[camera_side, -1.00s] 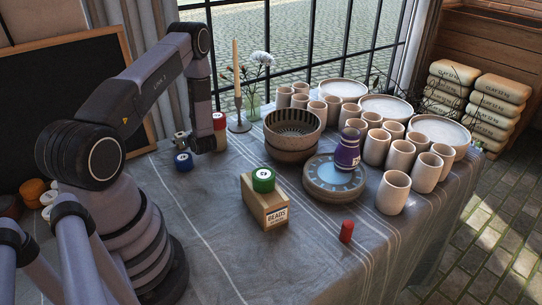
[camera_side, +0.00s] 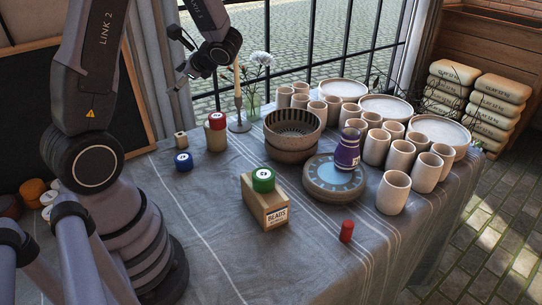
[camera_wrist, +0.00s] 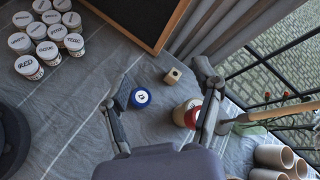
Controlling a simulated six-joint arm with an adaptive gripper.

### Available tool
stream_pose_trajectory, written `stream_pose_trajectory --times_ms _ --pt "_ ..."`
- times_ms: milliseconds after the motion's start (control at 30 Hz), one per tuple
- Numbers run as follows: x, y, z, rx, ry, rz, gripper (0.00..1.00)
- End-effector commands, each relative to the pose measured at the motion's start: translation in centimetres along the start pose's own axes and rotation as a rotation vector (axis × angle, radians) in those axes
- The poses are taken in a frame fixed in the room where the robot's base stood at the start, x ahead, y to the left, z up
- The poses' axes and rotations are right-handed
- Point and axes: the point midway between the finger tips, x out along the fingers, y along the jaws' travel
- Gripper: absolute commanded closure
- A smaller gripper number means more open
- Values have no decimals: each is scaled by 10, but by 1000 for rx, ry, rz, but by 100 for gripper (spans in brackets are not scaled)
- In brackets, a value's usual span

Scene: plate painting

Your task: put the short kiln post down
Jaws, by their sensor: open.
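The short kiln post (camera_side: 181,138), a small beige block with a dark hole in its top, stands on the grey cloth behind the blue-lidded jar (camera_side: 183,161). In the wrist view the post (camera_wrist: 173,76) stands clear of my fingers, near the chalkboard's lower corner. My gripper (camera_side: 181,53) is raised well above the table in front of the window. The blue jar (camera_wrist: 140,97) shows beside the left finger.
A red-lidded jar (camera_side: 217,121) sits on a beige block right of the post, with a candlestick (camera_side: 239,112) beyond. A green jar (camera_side: 263,180) tops a wooden box (camera_side: 265,207). Bowls (camera_side: 292,150) and several cups (camera_side: 394,192) fill the right. The front cloth is mostly clear.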

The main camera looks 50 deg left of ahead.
Motion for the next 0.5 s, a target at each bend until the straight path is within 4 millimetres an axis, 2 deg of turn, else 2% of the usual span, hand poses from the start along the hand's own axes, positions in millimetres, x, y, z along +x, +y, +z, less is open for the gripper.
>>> stream_pose_trajectory --times_ms 33,200,400,500 --pt "-22 7 16 -96 61 39 35" --pt "-86 48 49 -372 319 227 35" --pt "-158 99 72 -609 707 460 35" --pt "-187 118 82 -674 877 561 35"
